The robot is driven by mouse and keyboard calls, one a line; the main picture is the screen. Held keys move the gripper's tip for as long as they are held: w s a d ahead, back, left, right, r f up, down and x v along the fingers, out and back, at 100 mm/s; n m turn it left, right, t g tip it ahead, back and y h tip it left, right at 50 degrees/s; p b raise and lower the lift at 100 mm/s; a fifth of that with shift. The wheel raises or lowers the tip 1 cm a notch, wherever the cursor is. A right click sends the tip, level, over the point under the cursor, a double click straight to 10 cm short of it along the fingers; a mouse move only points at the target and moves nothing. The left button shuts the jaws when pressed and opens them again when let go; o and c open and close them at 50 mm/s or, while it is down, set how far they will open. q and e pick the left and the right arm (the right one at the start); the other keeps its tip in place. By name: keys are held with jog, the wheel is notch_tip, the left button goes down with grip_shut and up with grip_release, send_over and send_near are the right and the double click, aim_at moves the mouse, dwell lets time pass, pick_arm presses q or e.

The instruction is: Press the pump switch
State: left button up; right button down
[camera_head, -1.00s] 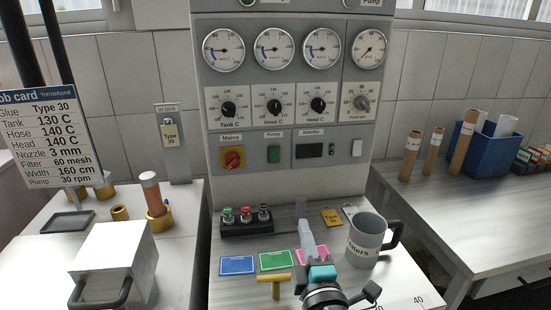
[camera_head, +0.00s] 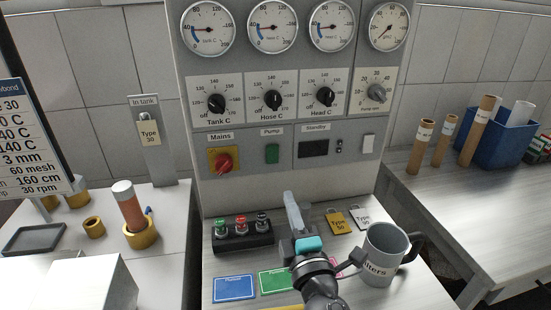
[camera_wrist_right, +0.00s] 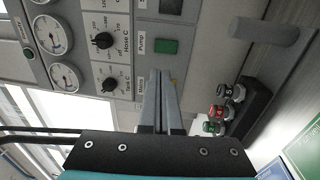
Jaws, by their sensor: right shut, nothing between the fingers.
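The pump switch (camera_head: 272,153) is a green rectangular button under a "Pump" label on the grey control panel (camera_head: 340,190). It also shows in the right wrist view (camera_wrist_right: 166,46), just beyond the fingertips. My right gripper (camera_head: 290,196) is shut and empty, pointing up toward the panel. In the head view its tips are below and slightly right of the switch. In the right wrist view its fingers (camera_wrist_right: 162,75) lie together, apart from the switch, and hide part of the Mains area. My left gripper is not in view.
A red Mains knob (camera_head: 223,162) is left of the switch, a Standby display (camera_head: 313,149) right. Below stand a black box with small coloured knobs (camera_head: 242,243), tags (camera_head: 343,220) and a grey mug (camera_head: 380,250). Coloured cards (camera_head: 234,288) lie in front.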

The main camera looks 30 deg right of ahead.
aim_at(274, 150)
jog(key=p+x, duration=0.2)
jog(key=x, duration=1.1)
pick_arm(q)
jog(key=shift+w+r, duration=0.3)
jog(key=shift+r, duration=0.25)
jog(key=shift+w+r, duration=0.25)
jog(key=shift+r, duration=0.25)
pick_arm(e)
jog(key=shift+w+d+r, duration=0.1)
jog(key=shift+w+d, duration=0.1)
jog(key=shift+w, duration=0.35)
jog(key=r+p, duration=0.1)
jog(key=p, duration=0.2)
jog(key=shift+w+g, duration=0.15)
jog(key=shift+g, duration=0.15)
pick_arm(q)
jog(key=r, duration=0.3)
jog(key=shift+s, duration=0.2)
pick_arm(e)
jog(key=shift+d+f, duration=0.1)
jog(key=shift+f, duration=0.1)
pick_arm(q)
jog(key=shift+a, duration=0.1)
